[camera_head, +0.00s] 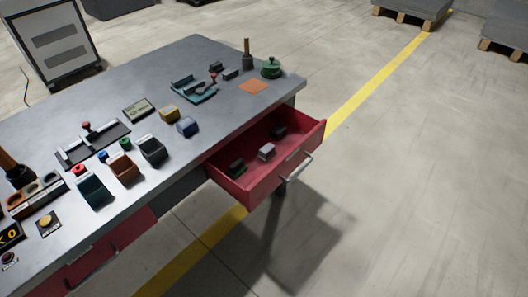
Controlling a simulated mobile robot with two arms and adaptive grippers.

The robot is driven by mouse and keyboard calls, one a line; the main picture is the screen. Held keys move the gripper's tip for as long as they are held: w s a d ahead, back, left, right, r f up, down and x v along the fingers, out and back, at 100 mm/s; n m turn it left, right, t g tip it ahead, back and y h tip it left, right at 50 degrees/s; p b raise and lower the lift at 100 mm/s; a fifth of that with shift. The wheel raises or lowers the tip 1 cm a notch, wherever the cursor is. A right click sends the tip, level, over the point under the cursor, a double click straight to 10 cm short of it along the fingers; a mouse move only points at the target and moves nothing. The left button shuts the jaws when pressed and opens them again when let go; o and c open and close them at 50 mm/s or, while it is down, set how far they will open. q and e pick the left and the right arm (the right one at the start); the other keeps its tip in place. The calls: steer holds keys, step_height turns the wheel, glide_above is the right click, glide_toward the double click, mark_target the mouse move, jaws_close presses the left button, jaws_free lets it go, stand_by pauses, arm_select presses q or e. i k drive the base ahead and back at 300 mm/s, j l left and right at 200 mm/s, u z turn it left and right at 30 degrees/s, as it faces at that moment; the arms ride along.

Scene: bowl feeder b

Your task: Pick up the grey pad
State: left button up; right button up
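A small light grey block-like thing (267,152), which looks like the grey pad, lies in the open red drawer (302,153) at the right end of the workbench. A dark green thing (236,167) lies in the drawer in front of it, and a dark thing (278,131) lies behind it. All of these are small in view, so their exact shapes are hard to tell. Neither of my grippers is in view.
The grey bench top (225,110) holds several coloured boxes, a panel with a red knob (87,127), a teal tray (192,92), an orange square (253,86) and a green pot-like thing (271,68). The floor right of the drawer is clear.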

mark_target(266, 153)
steer(key=u, duration=2.95)
steer(key=z, duration=2.8)
steer(key=l, duration=0.1)
steer(key=i+l+u, duration=0.15)
steer(key=l+u, duration=0.65)
steer(key=l, duration=0.2)
